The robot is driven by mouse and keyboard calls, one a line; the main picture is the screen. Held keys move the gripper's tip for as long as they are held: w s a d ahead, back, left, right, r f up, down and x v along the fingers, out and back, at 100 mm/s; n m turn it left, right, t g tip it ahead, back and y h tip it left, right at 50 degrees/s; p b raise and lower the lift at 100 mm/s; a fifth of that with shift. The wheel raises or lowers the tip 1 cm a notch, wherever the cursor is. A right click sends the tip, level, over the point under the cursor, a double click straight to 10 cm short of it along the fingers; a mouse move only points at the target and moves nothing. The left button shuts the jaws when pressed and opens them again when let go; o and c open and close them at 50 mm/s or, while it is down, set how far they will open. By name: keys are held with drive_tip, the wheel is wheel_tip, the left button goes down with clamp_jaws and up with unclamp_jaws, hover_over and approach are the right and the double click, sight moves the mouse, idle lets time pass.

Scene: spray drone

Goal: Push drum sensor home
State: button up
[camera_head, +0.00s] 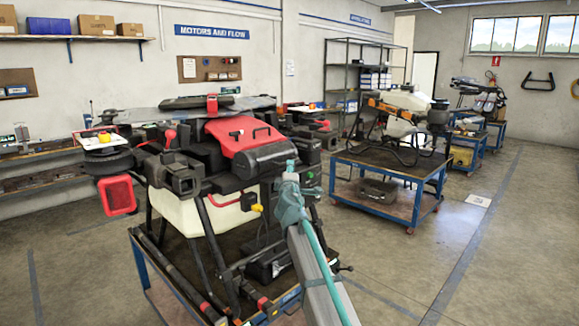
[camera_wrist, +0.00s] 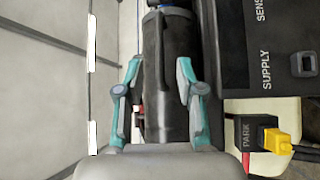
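My gripper (camera_head: 290,172) is at the near right side of a drone (camera_head: 185,165) on a blue cart. In the wrist view, the teal fingers of my gripper (camera_wrist: 160,80) are spread apart. A black cylinder (camera_wrist: 167,45) shows between and beyond them; I cannot tell whether they touch it. A yellow plug (camera_wrist: 278,140) sits at a black block marked PARK (camera_wrist: 250,131), right of the fingers. The yellow plug also shows in the head view (camera_head: 256,208). A black panel (camera_wrist: 265,55) bears the words SUPPLY and SENS, the latter cut off. I cannot tell which part is the drum sensor.
The drone's red cover (camera_head: 243,135) and white tank (camera_head: 190,212) are left of my gripper. The blue cart (camera_head: 150,268) is below. A second cart (camera_head: 385,190) with another drone stands behind to the right. The floor at the right (camera_head: 510,250) is clear.

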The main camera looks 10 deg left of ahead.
drive_tip(key=s, duration=0.4)
drive_tip(key=shift+s+d+f, duration=0.15)
drive_tip(key=shift+d+f, duration=0.1)
drive_tip(key=shift+d, duration=0.1)
